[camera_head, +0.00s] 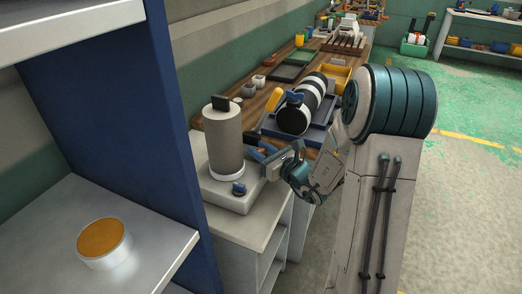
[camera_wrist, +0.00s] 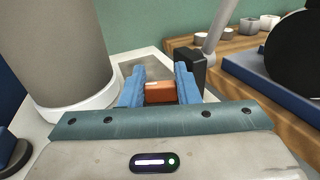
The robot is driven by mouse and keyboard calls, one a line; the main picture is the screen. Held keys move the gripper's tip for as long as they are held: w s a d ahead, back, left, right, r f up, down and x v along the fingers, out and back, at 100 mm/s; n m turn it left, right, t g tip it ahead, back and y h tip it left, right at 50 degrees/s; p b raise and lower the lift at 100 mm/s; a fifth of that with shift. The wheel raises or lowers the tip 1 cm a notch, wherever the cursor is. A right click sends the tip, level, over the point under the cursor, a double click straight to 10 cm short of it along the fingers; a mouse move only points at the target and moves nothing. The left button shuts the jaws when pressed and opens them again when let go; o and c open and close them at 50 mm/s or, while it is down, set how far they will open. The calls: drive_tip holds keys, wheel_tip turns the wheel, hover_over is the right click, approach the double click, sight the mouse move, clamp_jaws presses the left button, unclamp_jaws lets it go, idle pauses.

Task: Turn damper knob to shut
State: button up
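The extruder is a grey upright cylinder (camera_head: 223,140) with a black piece on top, standing on a pale base (camera_head: 222,193). A small dark blue knob (camera_head: 238,188) sits on the base's front corner; a dark round part at the left edge of the wrist view (camera_wrist: 14,152) looks like it. I cannot tell for sure which part is the damper knob. My gripper (camera_head: 258,150) is right of the cylinder, above the base's right side and apart from that knob. Its blue fingers (camera_wrist: 158,80) stand apart. An orange-brown block (camera_wrist: 159,92) shows between them; contact is unclear.
Right behind, a blue tray (camera_head: 318,133) holds black-and-white rolls with a blue knob (camera_head: 294,97). A wooden bench (camera_head: 262,98) with bowls and trays runs back. A blue shelf panel (camera_head: 135,130) and a shelf with an orange-topped tin (camera_head: 104,242) stand close at left.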

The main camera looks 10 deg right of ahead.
drive_tip(key=shift+c, duration=0.6)
drive_tip(key=shift+r, duration=0.1)
drive_tip(key=shift+n+g+y+p, duration=0.8)
drive_tip(key=shift+n+g+y, duration=1.45)
drive_tip(key=shift+y, duration=0.25)
drive_tip(key=o, duration=1)
drive_tip(key=v, duration=1.3)
drive_tip(key=shift+s+d, duration=0.2)
drive_tip(key=shift+d, duration=0.15)
